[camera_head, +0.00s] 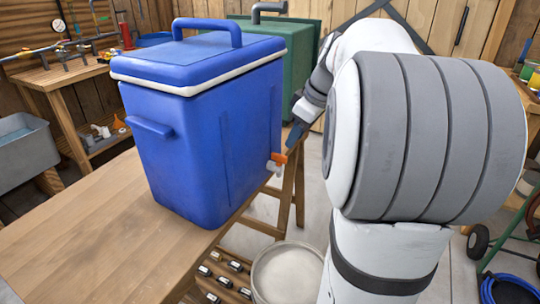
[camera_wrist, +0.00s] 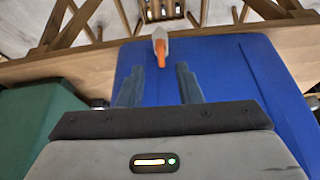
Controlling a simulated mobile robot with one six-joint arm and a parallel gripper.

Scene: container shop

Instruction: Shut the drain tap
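The drain tap has an orange handle (camera_head: 279,158) and a pale spout (camera_head: 272,168), low on the right-hand side of a blue cooler (camera_head: 200,140). In the wrist view the orange handle (camera_wrist: 160,52) points toward my gripper (camera_wrist: 160,68), with the pale body (camera_wrist: 159,34) beyond it. My gripper is open, its two dark fingers apart on either side of the handle's near end. I see a gap on both sides and no clear contact. In the head view only a dark finger (camera_head: 296,134) shows just above and right of the tap; my arm hides the rest.
The cooler stands on a wooden bench (camera_head: 90,245), its tap side at the bench edge. A pale bucket (camera_head: 287,272) stands below. A green container (camera_head: 300,60) is close behind the cooler. A grey sink (camera_head: 22,155) is at left.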

